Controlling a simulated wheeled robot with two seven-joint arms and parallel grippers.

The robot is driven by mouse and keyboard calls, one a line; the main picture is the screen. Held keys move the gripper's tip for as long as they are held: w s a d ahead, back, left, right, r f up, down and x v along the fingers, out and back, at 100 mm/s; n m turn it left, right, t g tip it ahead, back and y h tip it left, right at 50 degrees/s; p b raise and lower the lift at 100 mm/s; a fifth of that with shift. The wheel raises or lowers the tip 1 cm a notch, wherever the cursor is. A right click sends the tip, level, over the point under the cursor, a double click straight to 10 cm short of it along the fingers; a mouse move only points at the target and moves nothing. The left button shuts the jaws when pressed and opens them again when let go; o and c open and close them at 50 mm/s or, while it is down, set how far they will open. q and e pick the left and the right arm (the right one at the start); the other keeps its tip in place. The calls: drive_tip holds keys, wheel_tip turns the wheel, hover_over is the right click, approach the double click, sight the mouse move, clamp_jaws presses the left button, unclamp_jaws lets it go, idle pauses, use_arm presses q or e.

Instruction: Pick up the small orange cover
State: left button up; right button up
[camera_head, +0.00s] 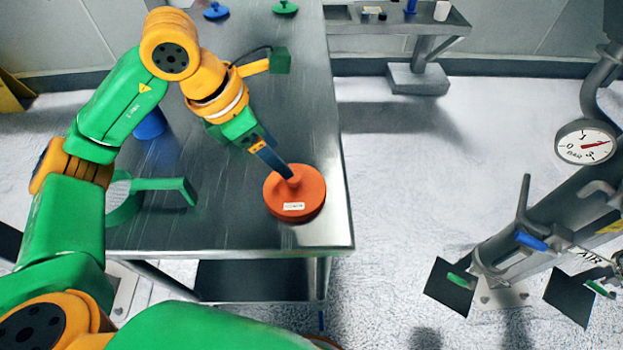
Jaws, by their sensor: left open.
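The small orange cover (294,203) is a round disc with a raised knob on top and a small white label. It lies on the metal table (230,232) near its front right corner. My left gripper (287,172) reaches down from the upper left, and its blue-grey fingers are at the knob. The jaws are open; whether they touch the knob I cannot tell. The fingers hide part of the knob. My right gripper is not in view.
A green ring with a handle (160,185) and a blue container (150,124) stand left on the table. Blue (216,11) and green (285,8) covers lie at the back. A pressure gauge (586,143) and pipes stand at the right, with open floor between.

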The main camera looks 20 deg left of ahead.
sight(294, 185)
use_arm(q)
drive_tip(key=x, duration=0.2)
drive_tip(key=p+x, duration=0.1)
drive_tip(key=x, duration=0.1)
drive_tip(key=p+x, duration=0.1)
drive_tip(key=x, duration=0.1)
drive_tip(key=shift+s+a+f, duration=0.1)
drive_tip(key=shift+s+f, duration=0.05)
drive_tip(key=shift+s, duration=0.2)
drive_tip(key=shift+w+f, duration=0.1)
drive_tip(key=shift+f, duration=0.15)
drive_tip(key=shift+d, duration=0.25)
drive_tip(key=shift+c, duration=0.4)
drive_tip(key=shift+a, duration=0.1)
drive_tip(key=c, duration=0.7)
clamp_jaws()
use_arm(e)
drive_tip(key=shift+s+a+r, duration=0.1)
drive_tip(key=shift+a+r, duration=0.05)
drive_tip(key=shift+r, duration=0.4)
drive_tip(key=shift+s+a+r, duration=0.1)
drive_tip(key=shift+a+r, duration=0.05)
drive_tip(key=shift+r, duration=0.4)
use_arm(q)
drive_tip(key=shift+r, duration=0.15)
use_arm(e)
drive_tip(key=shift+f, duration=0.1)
